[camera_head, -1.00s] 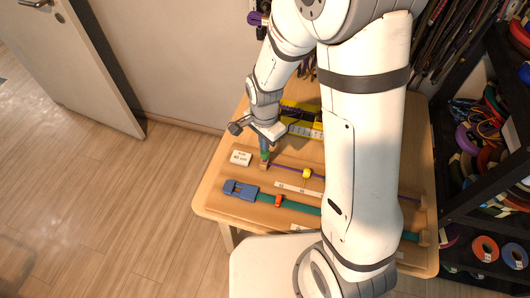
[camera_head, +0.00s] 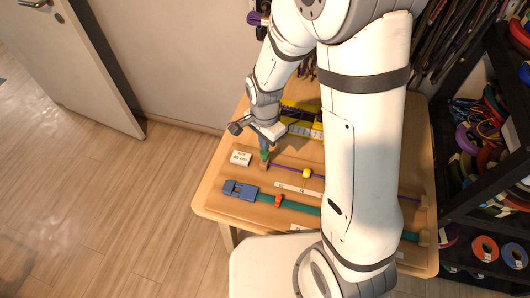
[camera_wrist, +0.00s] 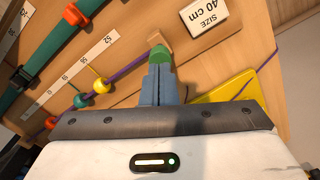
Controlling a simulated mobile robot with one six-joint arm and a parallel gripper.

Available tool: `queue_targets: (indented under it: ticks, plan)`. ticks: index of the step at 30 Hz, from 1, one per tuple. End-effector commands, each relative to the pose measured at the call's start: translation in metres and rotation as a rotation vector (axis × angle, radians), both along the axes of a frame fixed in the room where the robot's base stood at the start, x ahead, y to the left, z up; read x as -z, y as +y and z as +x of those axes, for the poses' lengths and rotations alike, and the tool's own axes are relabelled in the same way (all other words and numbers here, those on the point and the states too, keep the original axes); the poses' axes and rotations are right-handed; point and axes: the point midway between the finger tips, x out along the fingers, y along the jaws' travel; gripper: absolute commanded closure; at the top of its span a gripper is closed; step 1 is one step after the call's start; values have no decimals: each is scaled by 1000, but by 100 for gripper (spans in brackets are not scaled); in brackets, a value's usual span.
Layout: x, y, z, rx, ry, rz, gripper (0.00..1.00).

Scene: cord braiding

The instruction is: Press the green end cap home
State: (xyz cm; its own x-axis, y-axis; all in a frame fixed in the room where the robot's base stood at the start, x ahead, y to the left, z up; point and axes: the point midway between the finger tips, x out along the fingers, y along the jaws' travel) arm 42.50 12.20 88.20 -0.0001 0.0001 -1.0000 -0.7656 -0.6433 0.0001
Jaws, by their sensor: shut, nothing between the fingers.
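The green end cap (camera_wrist: 159,54) sits at the end of the purple cord, against a small wooden block (camera_wrist: 157,38), in the wrist view. My gripper (camera_wrist: 160,68) is shut, with its blue-grey fingertips right at the cap's near side; whether they touch it is hard to tell. In the head view my gripper (camera_head: 264,146) points down at the left end of the purple cord (camera_head: 287,171), over the wooden block (camera_head: 263,165). The cap is small and partly hidden by the fingers there.
A yellow bead (camera_head: 306,173) sits on the purple cord beside a ruler strip (camera_head: 298,189). A teal strap with a blue buckle (camera_head: 240,190) and orange slider (camera_head: 279,200) lies in front. A "SIZE 40 cm" block (camera_head: 240,158) stands left of my gripper. A yellow tray (camera_head: 302,130) lies behind.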

Motion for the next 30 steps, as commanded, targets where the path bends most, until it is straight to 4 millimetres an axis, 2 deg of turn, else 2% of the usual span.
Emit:
queue_targets:
  ticks: [10, 30]
  plan:
    - [1, 0, 0, 0, 0, 0, 100]
    - [16, 0, 0, -1, 0, 0, 100]
